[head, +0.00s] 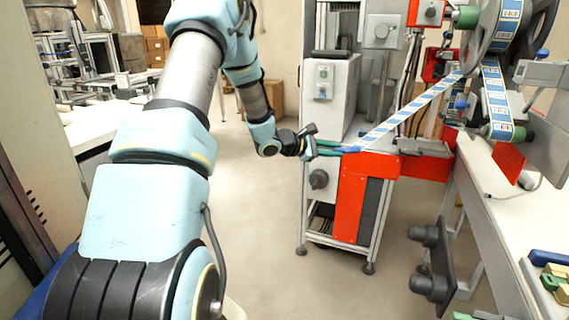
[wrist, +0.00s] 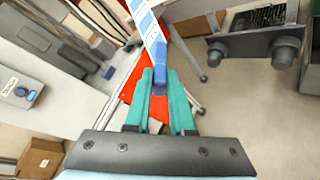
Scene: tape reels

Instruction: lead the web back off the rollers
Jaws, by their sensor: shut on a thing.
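The web (head: 415,105) is a blue-and-white label strip. In the head view it slants from the machine's roller area down left to my gripper (head: 335,148). Its free end is a blue tab (wrist: 158,76). My gripper's green fingers (wrist: 160,98) are shut on this tab in the wrist view. The web (wrist: 144,18) runs away from the fingertips there. Another stretch of web hangs from the reel (head: 506,22) to a green-ended lower roller (head: 522,134). A green-ended upper roller (head: 466,17) shows no web on it. The web's path between the stretches is partly hidden.
The orange-red machine frame (head: 362,200) stands just right of and below my gripper. A white bench (head: 500,190) is at right, with a dark two-knobbed bracket (head: 436,268) before it. Open floor (head: 265,215) lies left of the machine.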

